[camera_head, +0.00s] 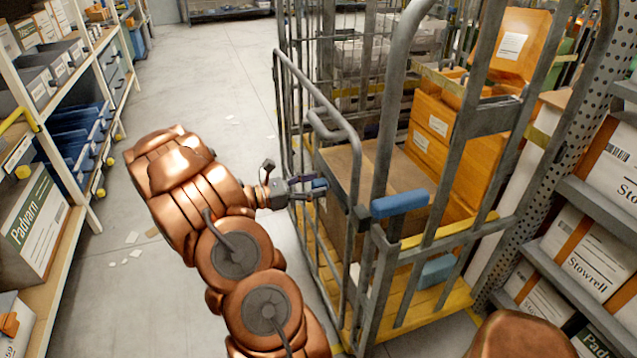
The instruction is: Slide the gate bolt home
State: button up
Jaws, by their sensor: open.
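A grey metal gate (357,152) stands on the near left side of a roll cage (400,60). A small blue piece (319,184) shows at the gate bars, and I cannot tell whether it is the bolt's knob. My gripper (311,188) is open beside it, pointing right, with its fingertips close to the piece. I cannot tell whether they touch it. A larger blue grip (400,203) lies on the cage's near frame, to the right of the gate. How far the bolt is slid in cannot be made out.
Cardboard boxes (385,165) and orange cartons (432,122) fill the cage on a yellow base (420,300). A shelf with boxes (36,225) runs along the left. A perforated rack post (545,175) and Stowrell boxes (588,258) stand right. The aisle floor (215,85) is mostly clear.

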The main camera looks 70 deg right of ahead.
jog(key=shift+s+d, duration=0.5)
jog(key=shift+s, duration=0.05)
jog(key=shift+c, duration=0.3)
grip_shut()
